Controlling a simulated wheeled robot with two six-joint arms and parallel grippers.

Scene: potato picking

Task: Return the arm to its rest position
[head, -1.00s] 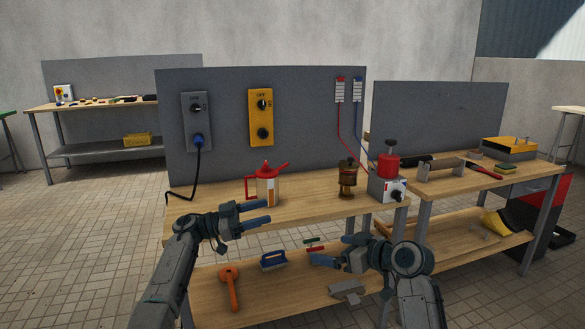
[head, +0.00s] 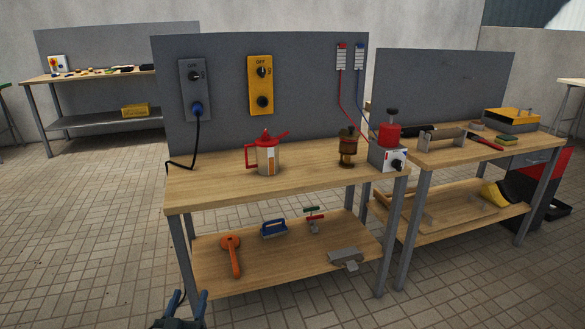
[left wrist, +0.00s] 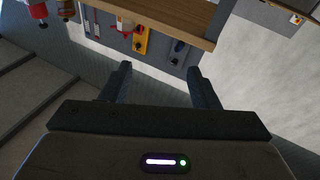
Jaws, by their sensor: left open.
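My left gripper (head: 188,306) shows at the bottom edge of the head view, low in front of the workbench (head: 300,185). Its two fingers stand apart with nothing between them. In the left wrist view the left gripper (left wrist: 160,85) is also open and empty, and the bench edge (left wrist: 180,22) shows beyond it at the top. My right arm and right gripper are in no current view.
A red and white oil can (head: 267,157), a brass part (head: 347,148) and a box with a red top (head: 388,153) stand on the bench. The tiled floor (head: 90,230) at left is clear.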

